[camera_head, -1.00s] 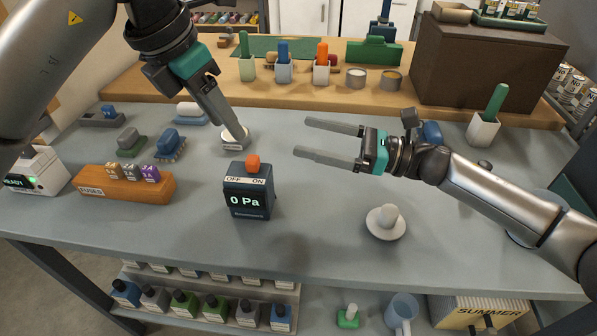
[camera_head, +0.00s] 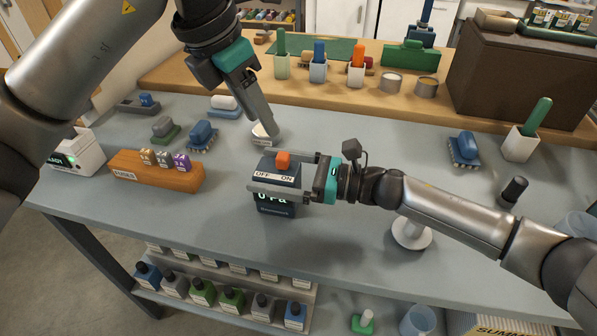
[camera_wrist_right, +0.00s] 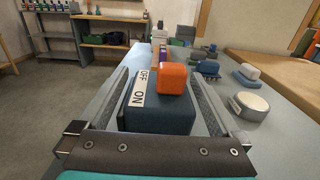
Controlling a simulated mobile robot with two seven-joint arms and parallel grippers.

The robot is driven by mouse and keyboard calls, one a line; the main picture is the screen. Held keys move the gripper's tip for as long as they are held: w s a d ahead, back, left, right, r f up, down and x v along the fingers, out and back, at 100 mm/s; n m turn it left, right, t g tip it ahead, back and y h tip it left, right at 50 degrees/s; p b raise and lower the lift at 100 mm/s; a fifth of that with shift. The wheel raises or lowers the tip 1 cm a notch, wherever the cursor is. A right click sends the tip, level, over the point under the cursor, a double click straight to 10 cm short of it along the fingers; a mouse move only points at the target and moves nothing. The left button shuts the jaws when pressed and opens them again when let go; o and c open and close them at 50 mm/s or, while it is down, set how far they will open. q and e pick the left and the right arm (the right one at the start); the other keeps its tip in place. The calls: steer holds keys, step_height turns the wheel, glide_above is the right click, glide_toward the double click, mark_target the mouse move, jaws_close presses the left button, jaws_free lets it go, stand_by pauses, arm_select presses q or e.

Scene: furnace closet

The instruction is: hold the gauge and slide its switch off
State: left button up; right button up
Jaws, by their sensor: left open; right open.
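The gauge (camera_head: 276,208) is a dark blue box standing on the grey bench, its lit display partly covered by a finger of my right gripper. Its orange switch (camera_head: 283,160) sits on top, nearer the ON end of the OFF/ON label; it also shows in the right wrist view (camera_wrist_right: 173,78). My right gripper (camera_head: 246,172) is open, with one finger on each side of the gauge; in the wrist view the gauge (camera_wrist_right: 158,118) lies between them with small gaps. My left gripper (camera_head: 266,128) is open, seen edge-on, pointing down behind the gauge.
A white round thing (camera_head: 261,141) is by my left fingertips. A wooden fuse block (camera_head: 150,174) stands left of the gauge. A white knobbed disc (camera_head: 411,234) is under my right forearm. The bench front is mostly clear.

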steer(key=shift+x, duration=1.05)
jaws_close()
steer(key=shift+c, duration=2.3)
jaws_free()
steer(key=c, duration=1)
steer(key=shift+o, duration=0.2)
